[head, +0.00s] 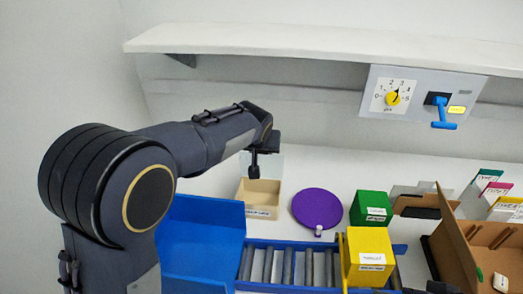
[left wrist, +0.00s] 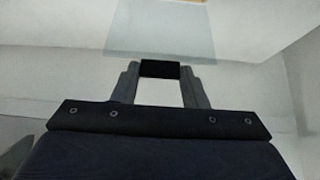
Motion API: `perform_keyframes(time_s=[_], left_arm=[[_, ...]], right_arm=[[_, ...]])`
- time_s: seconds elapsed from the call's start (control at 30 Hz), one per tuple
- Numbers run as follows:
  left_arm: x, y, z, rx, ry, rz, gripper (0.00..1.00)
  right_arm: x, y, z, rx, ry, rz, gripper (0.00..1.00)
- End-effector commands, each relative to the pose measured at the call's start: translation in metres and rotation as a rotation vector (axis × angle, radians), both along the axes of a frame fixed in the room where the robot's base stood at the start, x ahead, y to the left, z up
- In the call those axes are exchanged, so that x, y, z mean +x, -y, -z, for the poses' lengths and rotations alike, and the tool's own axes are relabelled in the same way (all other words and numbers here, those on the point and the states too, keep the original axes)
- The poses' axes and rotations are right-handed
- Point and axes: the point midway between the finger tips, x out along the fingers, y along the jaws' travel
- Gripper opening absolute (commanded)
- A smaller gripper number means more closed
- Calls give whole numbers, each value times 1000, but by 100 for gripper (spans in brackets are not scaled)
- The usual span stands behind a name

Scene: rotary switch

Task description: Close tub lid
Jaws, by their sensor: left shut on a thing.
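The tub (head: 258,211) is a tan, open-topped box with a label on its front, standing on the white table. Its lid (head: 270,163) is a pale see-through panel that appears raised at the tub's back edge. In the left wrist view the lid (left wrist: 160,38) is a bluish clear sheet, with a sliver of tan (left wrist: 187,1) at the top edge. My left gripper (head: 254,165) is above the back of the tub. In the wrist view its fingers (left wrist: 160,70) are shut on a black tab at the lid's near edge. My right gripper is not seen.
A purple disc (head: 318,206) with a white knob, a green box (head: 371,207) and a yellow box (head: 368,256) lie to the right. A blue-framed roller conveyor (head: 290,265) runs in front. A switch panel (head: 418,95) hangs below the shelf (head: 300,40).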

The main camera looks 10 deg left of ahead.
Motion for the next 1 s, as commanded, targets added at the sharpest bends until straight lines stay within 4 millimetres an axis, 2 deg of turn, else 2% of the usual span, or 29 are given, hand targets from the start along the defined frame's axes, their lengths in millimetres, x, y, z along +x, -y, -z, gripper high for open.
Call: perform_keyframes(time_s=[0.03, 0.3, 0.83, 0.87, 1.0], left_arm=[[-7, 1, 7, 1, -12, 1, 0], [-21, 0, 11, 2, -17, -2, 0], [-24, 0, 13, 5, -21, -1, 0], [-24, 0, 13, 5, -21, -1, 44], [-23, 0, 12, 4, -17, -2, 62]], right_arm=[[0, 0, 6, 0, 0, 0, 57], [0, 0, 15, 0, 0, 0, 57], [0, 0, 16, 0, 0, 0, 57], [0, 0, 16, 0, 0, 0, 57], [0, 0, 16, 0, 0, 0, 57]])
